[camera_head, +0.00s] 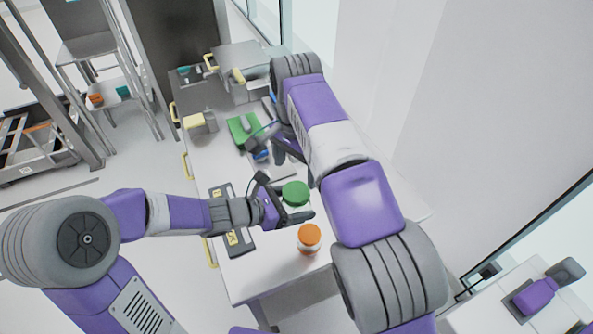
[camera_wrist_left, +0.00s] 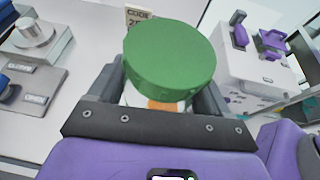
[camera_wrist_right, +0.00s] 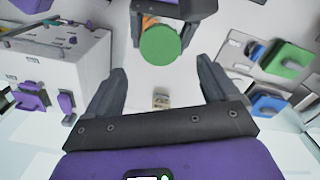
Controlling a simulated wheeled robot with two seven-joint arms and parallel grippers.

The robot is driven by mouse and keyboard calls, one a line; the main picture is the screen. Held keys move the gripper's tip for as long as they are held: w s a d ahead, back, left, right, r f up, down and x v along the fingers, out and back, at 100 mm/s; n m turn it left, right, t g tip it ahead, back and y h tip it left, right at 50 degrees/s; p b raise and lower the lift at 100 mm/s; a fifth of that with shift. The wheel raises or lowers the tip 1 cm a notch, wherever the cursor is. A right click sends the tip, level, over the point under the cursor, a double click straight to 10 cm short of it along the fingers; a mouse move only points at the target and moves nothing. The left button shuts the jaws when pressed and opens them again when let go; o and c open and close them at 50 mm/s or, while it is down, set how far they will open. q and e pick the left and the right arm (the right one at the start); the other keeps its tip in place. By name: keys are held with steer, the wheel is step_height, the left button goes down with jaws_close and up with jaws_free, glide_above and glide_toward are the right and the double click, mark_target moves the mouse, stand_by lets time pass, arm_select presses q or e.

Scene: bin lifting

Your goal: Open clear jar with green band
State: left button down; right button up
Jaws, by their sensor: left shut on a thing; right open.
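A jar with a green lid (camera_head: 295,192) is held upright by my left gripper (camera_head: 288,204) above the table. In the left wrist view the green lid (camera_wrist_left: 170,55) is on the jar, with an orange patch on the jar body (camera_wrist_left: 165,104) between the fingers. My right gripper (camera_head: 275,145) is open and empty, farther up the table. In the right wrist view the green lid (camera_wrist_right: 160,44) is ahead of the open right fingers (camera_wrist_right: 161,75), apart from them. My left gripper (camera_wrist_right: 175,10) shows at the top there. Most of the jar body is hidden.
A jar with an orange lid (camera_head: 309,234) stands on the white table (camera_head: 272,272), close to the held jar. A dark panel (camera_head: 240,242) lies left of it. A green block device (camera_head: 243,129) and blue parts are farther back. A wall borders the right side.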

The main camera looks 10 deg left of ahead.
mark_target(296, 191)
steer(key=shift+s+f+m, duration=0.1)
steer(key=shift+f+m, duration=0.05)
steer(key=shift+m, duration=0.15)
steer(key=shift+f, duration=3.6)
steer(key=c, duration=1.1)
steer(key=n, duration=0.3)
steer(key=shift+n, duration=0.3)
steer(key=o, duration=1.2)
